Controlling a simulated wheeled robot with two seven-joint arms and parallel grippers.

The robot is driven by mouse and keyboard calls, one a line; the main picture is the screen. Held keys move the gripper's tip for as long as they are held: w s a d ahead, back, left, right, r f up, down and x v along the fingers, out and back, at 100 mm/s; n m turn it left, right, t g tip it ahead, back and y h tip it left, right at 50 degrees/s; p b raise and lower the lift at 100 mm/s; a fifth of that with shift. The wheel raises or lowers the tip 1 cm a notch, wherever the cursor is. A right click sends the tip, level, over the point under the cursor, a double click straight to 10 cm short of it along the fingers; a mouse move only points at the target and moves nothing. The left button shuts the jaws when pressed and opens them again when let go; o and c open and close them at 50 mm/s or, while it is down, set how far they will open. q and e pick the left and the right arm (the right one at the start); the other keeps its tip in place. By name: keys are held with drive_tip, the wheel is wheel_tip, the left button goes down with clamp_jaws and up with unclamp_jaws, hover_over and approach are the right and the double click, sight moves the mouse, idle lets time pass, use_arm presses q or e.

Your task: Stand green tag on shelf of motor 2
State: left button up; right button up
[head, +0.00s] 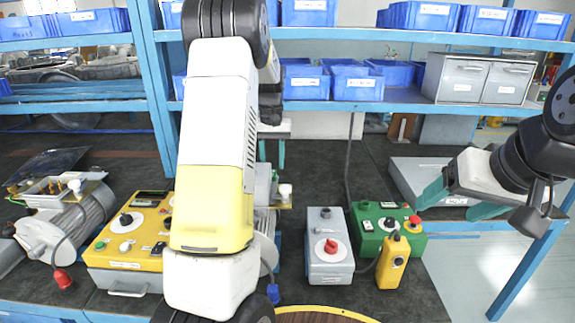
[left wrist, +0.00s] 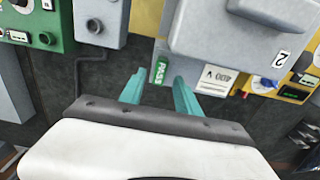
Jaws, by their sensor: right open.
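In the left wrist view the green tag (left wrist: 161,71), lettered PASS, shows between the tips of my left gripper (left wrist: 160,84). Its teal fingers are apart, and I see space beside the tag. I cannot tell what the tag rests on. Motor 2 (left wrist: 240,30), a grey housing marked 2, is just beyond it. A pale 400 V plate (left wrist: 215,80) is beside the right finger. In the head view my left gripper (head: 272,152) is mostly behind my arm, which hides the tag and much of motor 2 (head: 264,235). My right gripper (head: 445,200) is open and empty at the right.
A yellow control box (head: 125,250), a grey box with a red knob (head: 330,265), a green box (head: 375,215) and a yellow pendant (head: 393,262) stand on the dark bench. Another motor (head: 75,220) is at left. Blue bins (head: 355,85) line the shelf behind.

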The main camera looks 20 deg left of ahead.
sight(273, 173)
use_arm(q)
wheel_tip(273, 173, up, 9)
drive_tip(key=s+d+r+m+t, duration=0.1)
drive_tip(key=s+d+r, duration=0.1)
drive_tip(key=s, duration=0.3)
drive_tip(key=s+d+r+t+h, duration=0.1)
drive_tip(key=s+d+r, duration=0.1)
drive_tip(key=s+r, duration=0.15)
drive_tip(key=s+d+r+m+t, duration=0.1)
drive_tip(key=s+d+r, duration=0.1)
drive_tip(key=s, duration=0.3)
drive_tip(key=s+d+f+t, duration=0.1)
drive_tip(key=s+d, duration=0.1)
drive_tip(key=s, duration=0.3)
drive_tip(key=s+d+f+m+t, duration=0.1)
drive_tip(key=s+d, duration=0.1)
drive_tip(key=s, duration=0.3)
drive_tip(key=s+d+f+t+h, duration=0.1)
drive_tip(key=s+d+f, duration=0.1)
drive_tip(key=s, duration=0.3)
drive_tip(key=shift+s+d+m, duration=0.25)
drive_tip(key=shift+s+m, duration=0.05)
drive_tip(key=shift+s, duration=0.05)
drive_tip(key=shift+r, duration=0.1)
